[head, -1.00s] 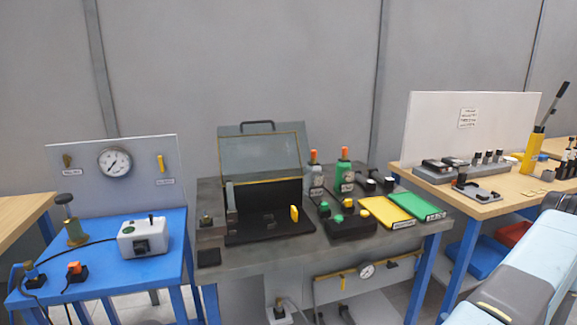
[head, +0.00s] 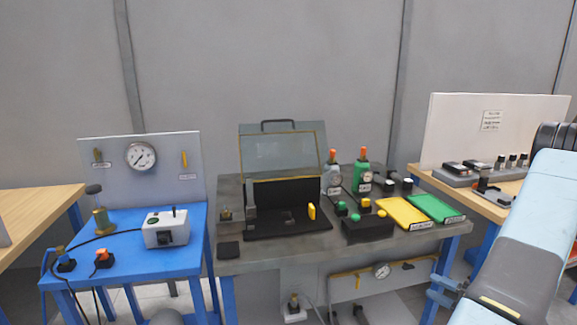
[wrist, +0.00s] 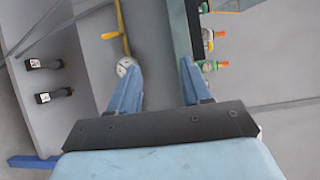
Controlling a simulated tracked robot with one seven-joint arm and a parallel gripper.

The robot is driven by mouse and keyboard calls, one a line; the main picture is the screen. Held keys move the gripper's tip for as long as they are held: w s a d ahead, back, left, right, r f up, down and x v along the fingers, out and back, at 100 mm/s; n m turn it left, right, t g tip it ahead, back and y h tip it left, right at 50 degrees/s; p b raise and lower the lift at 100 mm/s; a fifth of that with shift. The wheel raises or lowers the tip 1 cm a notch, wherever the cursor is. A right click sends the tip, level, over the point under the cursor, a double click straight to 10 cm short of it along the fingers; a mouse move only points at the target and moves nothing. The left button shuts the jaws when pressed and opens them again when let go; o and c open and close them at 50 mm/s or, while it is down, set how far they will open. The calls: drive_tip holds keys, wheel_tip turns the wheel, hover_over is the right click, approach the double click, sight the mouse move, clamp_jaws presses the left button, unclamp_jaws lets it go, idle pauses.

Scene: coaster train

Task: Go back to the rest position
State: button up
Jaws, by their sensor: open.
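My gripper (wrist: 160,88) shows in the wrist view with its two blue fingers spread apart and nothing between them. Past the fingers are a dial gauge (wrist: 124,67), a yellow handle and small bottles at the edge of a bench. In the head view my pale blue arm (head: 530,235) reaches up along the right side.
A grey bench (head: 265,262) holds a black box with an open clear lid (head: 280,152), two bottles, and yellow (head: 402,212) and green (head: 436,208) trays. A blue table (head: 185,262) stands left. A wooden bench with a white board (head: 495,135) stands right, partly behind my arm.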

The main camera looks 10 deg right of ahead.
drive_tip(key=a+r+n+g+y, duration=0.1)
drive_tip(key=a+r+n+g, duration=0.7)
drive_tip(key=a+r+g, duration=0.8)
drive_tip(key=s+a+r+n+t+h, duration=0.2)
drive_tip(key=s+a+r+h, duration=0.3)
drive_tip(key=r, duration=0.4)
drive_tip(key=s+a+r+n+t+h, duration=0.1)
drive_tip(key=s+a+r+t+h, duration=0.4)
drive_tip(key=r, duration=0.5)
drive_tip(key=shift+s+a+n+h, duration=0.4)
drive_tip(key=shift+s+a, duration=0.55)
drive_tip(key=shift+a, duration=0.25)
